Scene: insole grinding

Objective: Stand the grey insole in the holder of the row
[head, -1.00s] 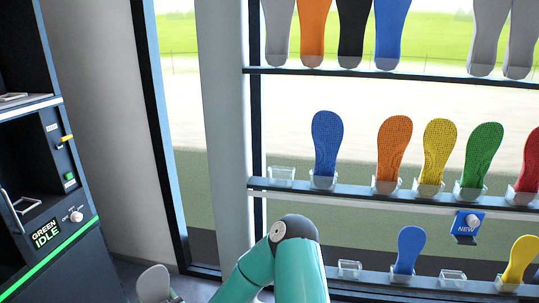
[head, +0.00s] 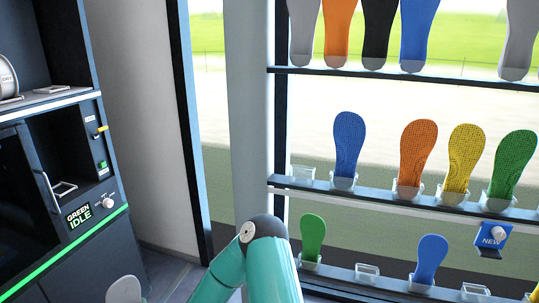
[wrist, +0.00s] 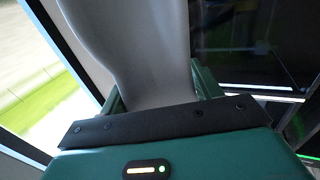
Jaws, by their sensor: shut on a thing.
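The grey insole (wrist: 135,45) stands up from between the fingers of my gripper (wrist: 158,92) in the wrist view. My gripper is shut on its lower end. In the head view only the top of the grey insole (head: 124,290) shows, at the bottom left edge, well apart from the shelves. On the middle shelf (head: 385,203), the clear holder (head: 303,174) at the left end is empty. On the lower shelf, one clear holder (head: 367,272) between the green and blue insoles is empty, and another (head: 476,292) right of the blue one.
Blue (head: 348,143), orange (head: 418,152), yellow (head: 465,155) and green (head: 512,162) insoles stand in the middle row. Smaller green (head: 313,236) and blue (head: 431,258) ones stand below. A blue NEW sign (head: 491,239) hangs under the middle shelf. A dark machine (head: 80,190) marked IDLE stands left.

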